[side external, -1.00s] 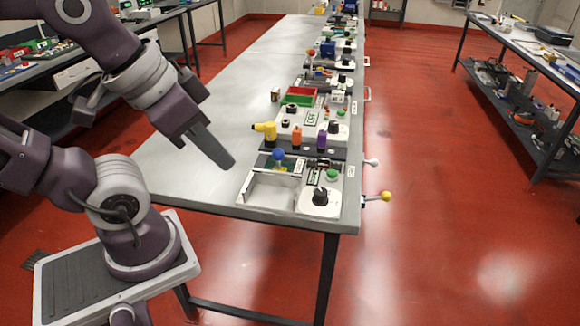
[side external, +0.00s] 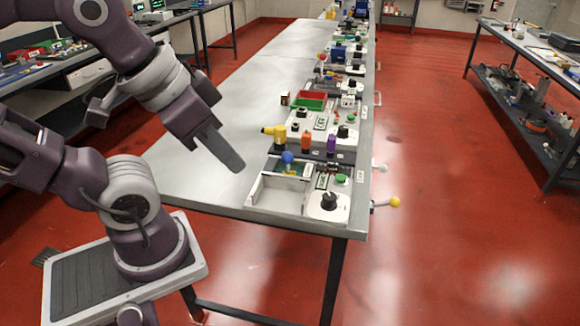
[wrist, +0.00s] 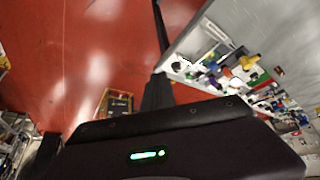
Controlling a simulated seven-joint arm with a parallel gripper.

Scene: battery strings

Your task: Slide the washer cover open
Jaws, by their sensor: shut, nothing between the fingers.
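I cannot make out which part is the washer cover. The nearest station on the bench has a white open-topped tray (side external: 278,194), a white block with a black knob (side external: 328,201), a green button (side external: 341,178) and a blue ball (side external: 288,157). My gripper (side external: 236,164) is shut and empty, pointing down and to the right. In the picture its tip is up and left of the white tray, apart from it. The wrist view shows my gripper's dark fingers (wrist: 158,92) with the bench to their right.
A yellow tool (side external: 272,131), an orange bottle (side external: 305,141) and a purple bottle (side external: 331,145) stand behind the near station. A yellow-tipped lever (side external: 394,202) sticks out past the bench's right edge. The bench top (side external: 210,172) left of the stations is clear.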

